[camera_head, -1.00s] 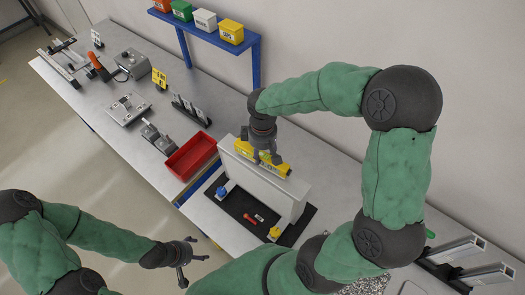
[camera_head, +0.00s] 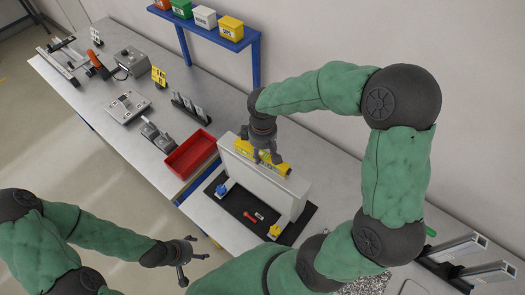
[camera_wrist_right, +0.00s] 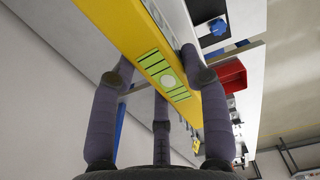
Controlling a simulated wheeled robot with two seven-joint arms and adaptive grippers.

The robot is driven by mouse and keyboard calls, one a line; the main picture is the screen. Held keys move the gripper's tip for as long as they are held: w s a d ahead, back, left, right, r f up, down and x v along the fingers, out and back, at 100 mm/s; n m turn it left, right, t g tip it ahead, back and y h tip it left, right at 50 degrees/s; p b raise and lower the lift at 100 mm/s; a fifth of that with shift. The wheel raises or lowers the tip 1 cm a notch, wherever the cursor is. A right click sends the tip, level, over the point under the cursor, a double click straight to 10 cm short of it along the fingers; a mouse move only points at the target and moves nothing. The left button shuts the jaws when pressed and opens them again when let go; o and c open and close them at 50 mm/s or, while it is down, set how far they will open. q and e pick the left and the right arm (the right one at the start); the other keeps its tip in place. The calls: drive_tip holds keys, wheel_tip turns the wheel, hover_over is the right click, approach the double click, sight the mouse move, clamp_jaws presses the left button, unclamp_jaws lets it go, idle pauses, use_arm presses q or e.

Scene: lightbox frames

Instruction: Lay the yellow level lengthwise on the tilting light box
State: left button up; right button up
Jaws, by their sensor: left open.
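The yellow level (camera_head: 243,151) is at the top of the upright white light box (camera_head: 264,182), running along the box's long side. In the right wrist view the level (camera_wrist_right: 160,68) passes between the fingers, with its green-lined vial window facing the camera. My right gripper (camera_head: 266,158) is over the level with fingers on both sides of it, seemingly shut on it. I cannot tell whether the level's underside rests on the box. My left gripper (camera_head: 187,259) is open and empty, low at the left, away from the box.
A dark mat (camera_head: 237,201) under the box holds a blue piece (camera_head: 221,191), a yellow piece (camera_head: 274,231) and a small red part (camera_head: 250,216). A red bin (camera_head: 190,155) stands left of the box. A blue shelf (camera_head: 222,36) with several small boxes is behind.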

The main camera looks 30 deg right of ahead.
drive_tip(key=o, duration=0.4)
wheel_tip(320, 180, up, 12)
idle(0.6)
